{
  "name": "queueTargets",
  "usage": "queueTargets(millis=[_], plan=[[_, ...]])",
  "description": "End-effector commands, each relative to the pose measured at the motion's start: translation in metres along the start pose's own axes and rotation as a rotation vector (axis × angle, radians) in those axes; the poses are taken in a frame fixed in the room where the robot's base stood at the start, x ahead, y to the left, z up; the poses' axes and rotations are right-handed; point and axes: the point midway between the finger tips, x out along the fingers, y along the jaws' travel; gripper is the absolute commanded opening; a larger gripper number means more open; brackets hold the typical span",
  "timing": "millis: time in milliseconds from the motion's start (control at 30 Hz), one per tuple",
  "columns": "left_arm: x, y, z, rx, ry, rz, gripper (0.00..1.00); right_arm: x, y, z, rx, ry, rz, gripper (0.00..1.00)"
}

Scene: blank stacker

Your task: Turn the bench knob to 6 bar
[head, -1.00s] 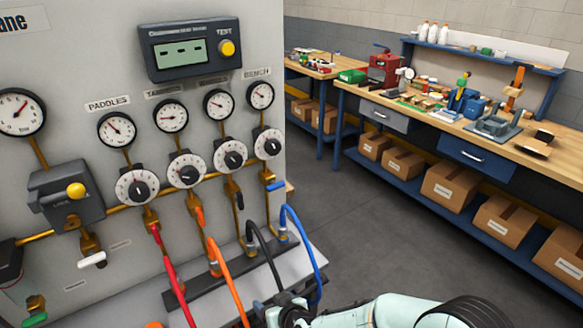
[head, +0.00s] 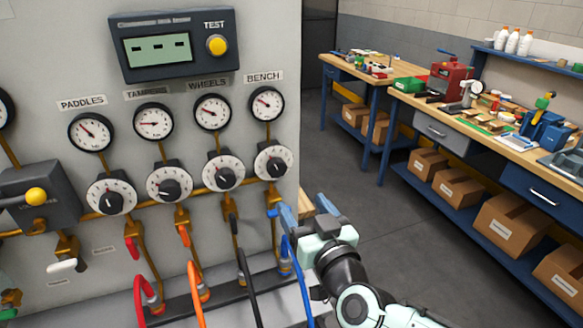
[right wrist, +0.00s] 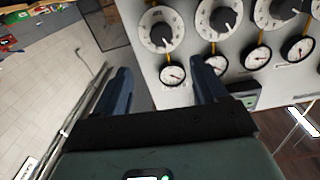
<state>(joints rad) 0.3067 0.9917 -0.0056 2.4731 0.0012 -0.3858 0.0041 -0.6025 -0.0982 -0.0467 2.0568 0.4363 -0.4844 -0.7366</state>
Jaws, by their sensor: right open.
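The bench knob (head: 273,161) is a white dial with a black grip, rightmost in the row on the grey panel. Its round gauge (head: 266,103) and the BENCH label (head: 264,76) are above it. The gauge's figures are too small to read. My right gripper (head: 306,207) is open and empty, below and right of the knob, apart from it. In the right wrist view the panel appears upside down. The knob (right wrist: 159,28) and its gauge (right wrist: 172,75) lie beyond the open fingers of the right gripper (right wrist: 162,85). My left gripper is not in view.
The wheels knob (head: 223,170) is close on the left of the bench knob. A blue hose (head: 292,265) and a blue valve handle (head: 273,213) are below it, near my right gripper. Free floor (head: 350,210) lies right of the panel edge.

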Motion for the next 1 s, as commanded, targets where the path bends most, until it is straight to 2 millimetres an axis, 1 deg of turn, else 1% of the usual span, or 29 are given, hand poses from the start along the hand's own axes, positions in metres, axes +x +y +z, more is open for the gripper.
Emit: queueTargets(millis=[67, 167, 500, 633, 800, 1000], plan=[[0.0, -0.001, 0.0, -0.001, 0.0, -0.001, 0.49, 0.005, 0.0, -0.001, 0.0, 0.002, 0.0, 0.72], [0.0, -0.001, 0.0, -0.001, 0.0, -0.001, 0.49, 0.018, -0.001, 0.0, 0.001, 0.001, 0.0, 0.72], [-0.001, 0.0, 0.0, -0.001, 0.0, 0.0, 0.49, 0.089, 0.0, 0.0, 0.0, 0.0, 0.001, 0.72], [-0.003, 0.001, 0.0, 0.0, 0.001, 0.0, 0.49, 0.111, 0.0, 0.0, -0.001, 0.0, 0.001, 0.72], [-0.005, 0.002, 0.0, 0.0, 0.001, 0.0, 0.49, 0.128, 0.0, 0.0, 0.001, 0.0, 0.0, 0.72], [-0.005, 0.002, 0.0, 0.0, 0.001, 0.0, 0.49, 0.133, 0.0, -0.001, 0.001, 0.001, 0.0, 0.72]])
